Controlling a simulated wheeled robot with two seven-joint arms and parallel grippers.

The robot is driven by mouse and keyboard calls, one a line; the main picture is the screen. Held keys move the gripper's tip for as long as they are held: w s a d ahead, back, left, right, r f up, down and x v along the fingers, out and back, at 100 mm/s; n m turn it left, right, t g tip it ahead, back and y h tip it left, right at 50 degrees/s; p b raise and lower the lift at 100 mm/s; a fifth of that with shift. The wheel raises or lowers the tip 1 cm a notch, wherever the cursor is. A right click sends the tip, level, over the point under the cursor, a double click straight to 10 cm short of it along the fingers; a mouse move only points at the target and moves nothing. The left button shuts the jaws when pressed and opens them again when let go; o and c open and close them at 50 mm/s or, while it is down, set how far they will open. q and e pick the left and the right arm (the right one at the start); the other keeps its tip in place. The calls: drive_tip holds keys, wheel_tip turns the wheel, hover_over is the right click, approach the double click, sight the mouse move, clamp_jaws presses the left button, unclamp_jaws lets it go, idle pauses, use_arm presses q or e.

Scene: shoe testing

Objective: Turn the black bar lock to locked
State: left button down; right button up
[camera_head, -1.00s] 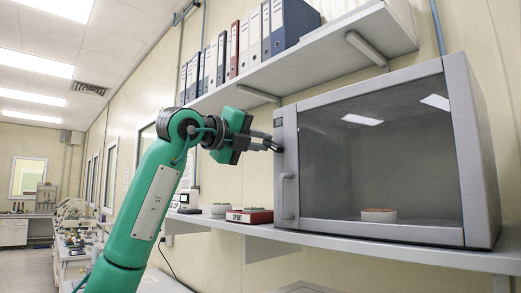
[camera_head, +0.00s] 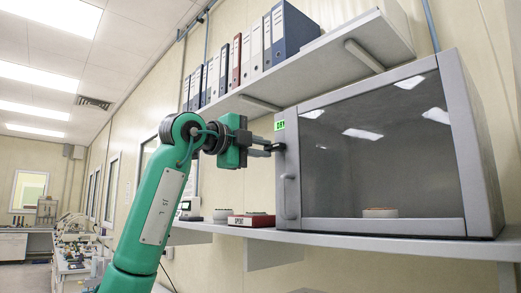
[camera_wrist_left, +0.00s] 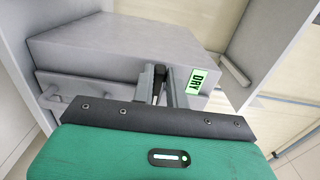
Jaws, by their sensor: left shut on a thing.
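The grey test cabinet (camera_head: 388,228) has a dark glass door and stands on the shelf at the right. The black bar lock (camera_wrist_left: 160,70) is at the cabinet's front upper-left corner and is mostly hidden by my fingers. My left gripper (camera_head: 270,148) is at that corner, its fingers pointing right and nearly level, shut on the black bar lock. In the left wrist view my left gripper (camera_wrist_left: 162,84) has one finger on each side of the dark bar. A green label reading DRY (camera_head: 279,125) sits just above the lock. My right gripper is not in view.
A vertical door handle (camera_head: 288,196) is below the lock. A white dish (camera_head: 380,213) is behind the glass. A shelf with binders (camera_head: 285,28) hangs above.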

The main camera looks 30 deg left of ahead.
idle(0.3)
use_arm(q)
drive_tip(key=c, duration=1.4)
unclamp_jaws()
